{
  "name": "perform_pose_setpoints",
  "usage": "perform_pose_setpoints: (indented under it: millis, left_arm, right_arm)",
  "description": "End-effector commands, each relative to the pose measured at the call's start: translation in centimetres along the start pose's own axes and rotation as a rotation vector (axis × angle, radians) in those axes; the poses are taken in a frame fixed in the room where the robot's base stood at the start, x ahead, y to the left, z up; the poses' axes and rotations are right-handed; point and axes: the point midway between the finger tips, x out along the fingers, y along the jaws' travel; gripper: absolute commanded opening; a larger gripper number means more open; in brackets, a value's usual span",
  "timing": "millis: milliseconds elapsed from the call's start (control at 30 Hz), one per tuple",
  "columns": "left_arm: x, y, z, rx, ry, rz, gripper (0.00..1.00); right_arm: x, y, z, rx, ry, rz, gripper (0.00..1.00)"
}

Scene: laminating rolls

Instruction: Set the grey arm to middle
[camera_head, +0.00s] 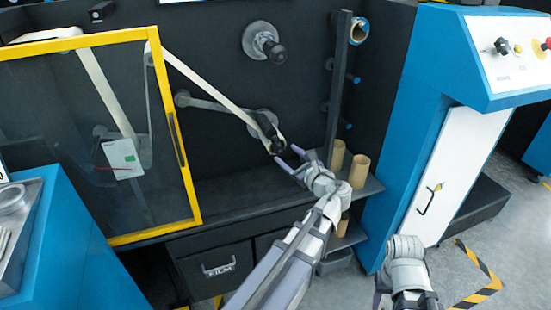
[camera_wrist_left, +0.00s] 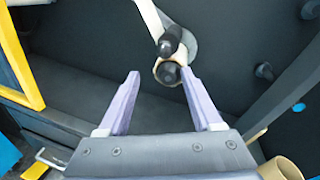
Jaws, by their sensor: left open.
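A grey arm (camera_head: 208,104) is on the dark back panel, right of the yellow-framed door. A black roller or knob (camera_head: 277,146) is at the lower right end of the pale web, and it also shows in the left wrist view (camera_wrist_left: 167,73). My left gripper (camera_head: 287,157) is open and empty, with its fingertips close to this black end. In the left wrist view the two fingers (camera_wrist_left: 160,76) point at it, one on each side. I cannot tell whether they touch it. Part of my right arm shows at the lower right, without its fingers.
The yellow-framed door (camera_head: 173,125) stands on the left. Cardboard cores (camera_head: 359,171) stand on the shelf right of my left gripper. A dark post (camera_head: 339,85) with blue-tipped pegs rises behind them. A blue cabinet (camera_head: 412,160) is on the right, and a film drawer (camera_head: 218,270) is below.

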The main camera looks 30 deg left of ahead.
Motion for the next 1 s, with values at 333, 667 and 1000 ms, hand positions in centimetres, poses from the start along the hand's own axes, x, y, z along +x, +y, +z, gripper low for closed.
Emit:
perform_pose_setpoints:
  millis: [333, 667, 1000]
  left_arm:
    - [1.3, -0.6, 0.6, 0.154, -0.092, -0.043, 0.66]
    - [5.6, -0.9, 0.9, 0.151, -0.091, -0.039, 0.66]
    - [8.7, -1.0, 1.2, 0.150, -0.090, -0.042, 0.66]
  right_arm:
    - [1.5, -0.1, -0.1, 0.000, 0.000, 0.000, 0.50]
    - [1.5, -0.1, -0.1, 0.000, 0.000, 0.000, 0.50]
    - [1.5, -0.1, -0.1, 0.000, 0.000, 0.000, 0.50]
